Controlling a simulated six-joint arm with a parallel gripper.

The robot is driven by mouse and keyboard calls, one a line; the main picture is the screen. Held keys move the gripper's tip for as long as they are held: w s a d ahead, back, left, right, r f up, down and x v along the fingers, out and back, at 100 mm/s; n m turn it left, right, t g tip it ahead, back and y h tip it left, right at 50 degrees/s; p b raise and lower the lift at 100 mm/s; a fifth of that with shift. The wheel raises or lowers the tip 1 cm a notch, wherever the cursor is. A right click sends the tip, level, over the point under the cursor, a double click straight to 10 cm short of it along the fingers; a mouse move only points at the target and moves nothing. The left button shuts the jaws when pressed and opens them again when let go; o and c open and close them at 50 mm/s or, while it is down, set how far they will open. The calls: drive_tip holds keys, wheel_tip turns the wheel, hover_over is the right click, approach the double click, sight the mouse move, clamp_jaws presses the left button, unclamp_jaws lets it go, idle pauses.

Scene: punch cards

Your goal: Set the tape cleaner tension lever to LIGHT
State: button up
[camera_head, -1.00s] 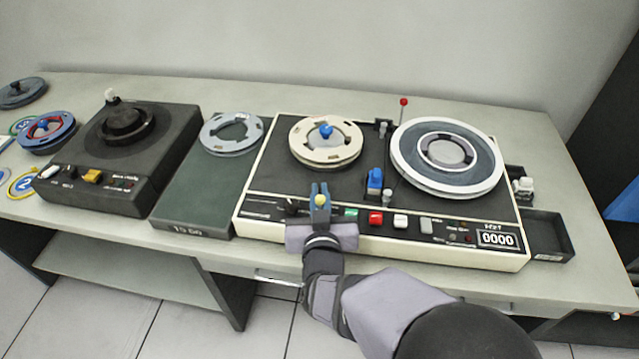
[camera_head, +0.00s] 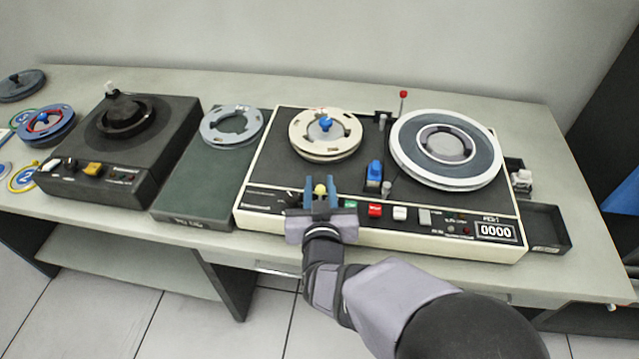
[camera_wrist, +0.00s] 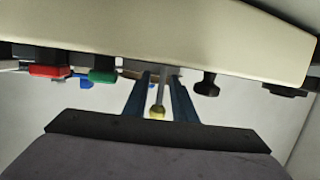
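The tape cleaner (camera_head: 275,150) is the wide cream-edged machine with a black top. A lever with a yellow knob (camera_head: 320,189) stands at its front panel; the knob also shows in the wrist view (camera_wrist: 157,113). My gripper (camera_head: 320,190) is at the front edge with its blue fingers on either side of this lever. In the wrist view my gripper (camera_wrist: 160,92) is open, with gaps between the lever's shaft and both fingers. The fingers and wrist hide the lever's base and nearby markings. I cannot read the LIGHT label or the lever's setting.
A black dial (camera_head: 293,199) is close left of my gripper. Green (camera_head: 350,205), red (camera_head: 375,210) and white (camera_head: 400,213) buttons lie to the right. A blue-capped switch (camera_head: 374,172) and a cream reel (camera_head: 318,150) are behind. The air in front is free.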

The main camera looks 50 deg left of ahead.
sight(321, 196)
drive_tip(key=shift+b+v, duration=0.35)
drive_tip(key=shift+v, duration=3.05)
drive_tip(key=shift+r, duration=0.2)
